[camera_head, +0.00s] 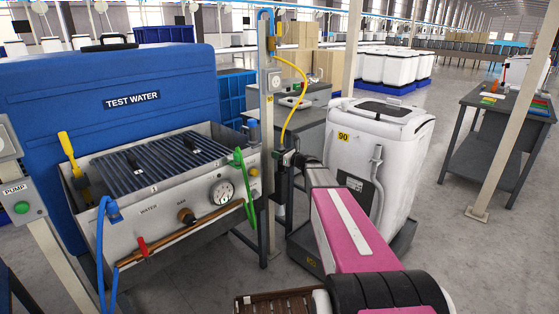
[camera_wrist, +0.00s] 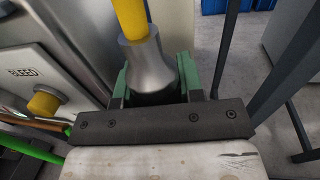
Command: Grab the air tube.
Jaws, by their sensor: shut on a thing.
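The air tube (camera_head: 304,88) is yellow. It loops out from the upright post and hangs down to my gripper (camera_head: 287,153). In the wrist view the yellow tube (camera_wrist: 130,18) ends in a flared grey metal fitting (camera_wrist: 147,62). My gripper (camera_wrist: 155,88) is shut on this fitting, with a green jaw on each side. The fitting's lower end is hidden behind the dark gripper body.
A steel test bench (camera_head: 170,229) with gauge and valves stands left, before a blue TEST WATER tank (camera_head: 50,100). The post (camera_head: 267,190) stands close beside my gripper. A white machine (camera_head: 385,145) is right of my arm. Grey floor (camera_head: 440,215) is clear farther right.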

